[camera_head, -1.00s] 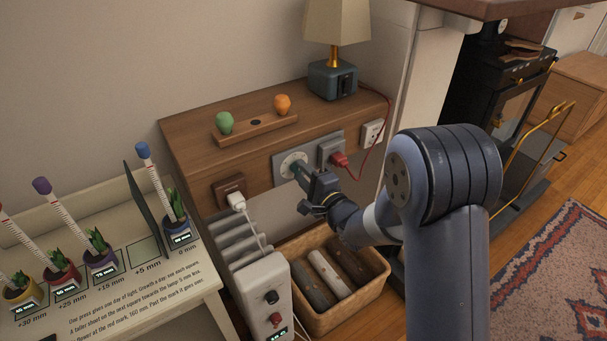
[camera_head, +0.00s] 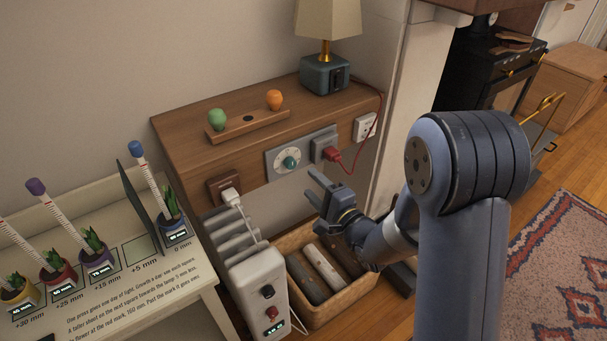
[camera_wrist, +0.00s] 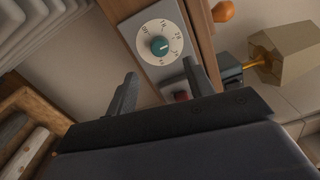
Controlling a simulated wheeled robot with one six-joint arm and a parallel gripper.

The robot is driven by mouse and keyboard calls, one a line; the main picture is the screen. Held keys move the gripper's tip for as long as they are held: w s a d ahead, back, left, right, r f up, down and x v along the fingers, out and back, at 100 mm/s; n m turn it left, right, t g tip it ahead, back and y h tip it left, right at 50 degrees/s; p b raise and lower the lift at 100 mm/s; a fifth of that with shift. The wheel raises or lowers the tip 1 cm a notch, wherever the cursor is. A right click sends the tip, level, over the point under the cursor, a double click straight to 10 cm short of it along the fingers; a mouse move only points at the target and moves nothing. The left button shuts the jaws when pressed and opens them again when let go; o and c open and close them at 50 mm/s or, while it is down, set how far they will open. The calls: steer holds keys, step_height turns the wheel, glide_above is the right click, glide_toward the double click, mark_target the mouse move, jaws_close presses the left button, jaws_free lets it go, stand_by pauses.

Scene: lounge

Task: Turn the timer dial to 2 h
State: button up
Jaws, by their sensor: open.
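The timer dial is a teal knob (camera_head: 290,162) on a pale round scale, set in a grey plate (camera_head: 272,167) on the front of the wooden cabinet. In the wrist view the knob (camera_wrist: 159,45) sits mid-scale with the numbers around it; I cannot read for certain which mark it points to. My gripper (camera_head: 319,186) is open and empty, in front of and below right of the dial, apart from it. In the wrist view its two fingers (camera_wrist: 160,86) frame the space below the dial.
A red plug (camera_head: 333,154) with a red cord sits right of the dial. A white plug (camera_head: 230,196) is at its left, above a white radiator (camera_head: 258,275). A basket (camera_head: 337,311) of logs stands below. The lamp (camera_head: 325,75) stands on the cabinet (camera_head: 180,127).

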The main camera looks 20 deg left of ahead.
mark_target(293, 166)
steer(key=shift+v, duration=1.55)
steer(key=b+x, duration=0.1)
steer(key=x, duration=1)
steer(key=shift+s, duration=0.1)
steer(key=shift+d, duration=0.1)
